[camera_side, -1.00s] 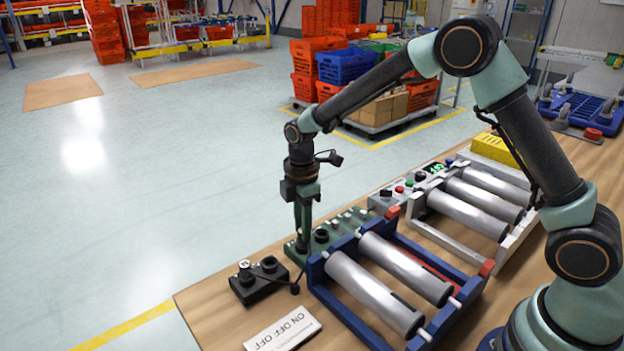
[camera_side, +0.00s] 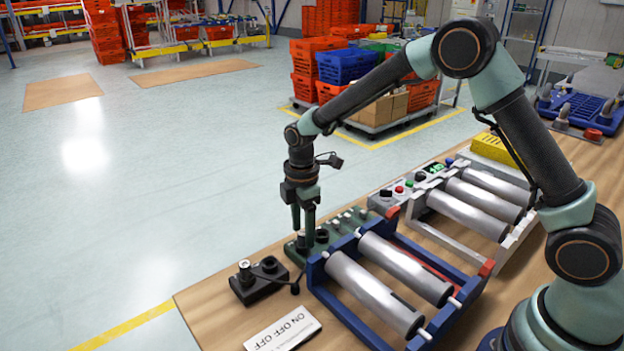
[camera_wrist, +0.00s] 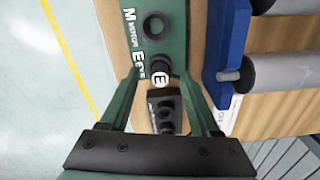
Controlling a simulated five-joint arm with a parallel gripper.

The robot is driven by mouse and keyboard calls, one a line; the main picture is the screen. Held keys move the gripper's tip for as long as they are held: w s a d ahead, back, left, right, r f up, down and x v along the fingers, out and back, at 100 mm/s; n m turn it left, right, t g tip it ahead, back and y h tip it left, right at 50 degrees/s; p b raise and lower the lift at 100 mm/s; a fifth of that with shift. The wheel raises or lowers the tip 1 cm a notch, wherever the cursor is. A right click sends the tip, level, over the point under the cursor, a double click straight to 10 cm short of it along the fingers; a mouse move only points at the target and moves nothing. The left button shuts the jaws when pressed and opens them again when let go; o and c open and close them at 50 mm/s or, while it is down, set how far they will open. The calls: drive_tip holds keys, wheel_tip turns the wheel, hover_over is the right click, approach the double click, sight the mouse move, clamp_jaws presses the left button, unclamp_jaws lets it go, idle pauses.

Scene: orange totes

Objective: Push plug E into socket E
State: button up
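Plug E (camera_wrist: 160,79), a dark plug with a white E on its cap, stands at the row marked E EYE on the green panel (camera_wrist: 166,40). It appears to be in socket E, which is hidden beneath it; how deep it sits I cannot tell. My gripper (camera_wrist: 158,84) is open in the wrist view, its two green fingers well apart on either side of the plug. In the side view my gripper (camera_side: 303,234) points down over the near-left end of the green panel, with a gap between its fingers.
A black holder block (camera_side: 259,281) with a cable stands left of the panel. A blue-framed roller unit (camera_side: 318,274) is close on the right. A white sign (camera_side: 283,330) lies in front, and a grey roller unit with buttons (camera_side: 380,200) stands behind.

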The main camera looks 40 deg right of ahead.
drive_tip(key=shift+r, duration=0.1)
wheel_tip(320, 180, up, 12)
idle(0.5)
drive_tip(key=s+d+r+m+t, duration=0.3)
drive_tip(key=s+d+r+m, duration=0.2)
drive_tip(key=s+r+m, duration=0.25)
drive_tip(key=s+d+m+t, duration=0.2)
drive_tip(key=s+d+m, duration=0.1)
drive_tip(key=s+m, duration=0.5)
drive_tip(key=shift+s+d+f+t, duration=0.25)
drive_tip(key=shift+s+f, duration=0.2)
drive_tip(key=shift+s, duration=0.65)
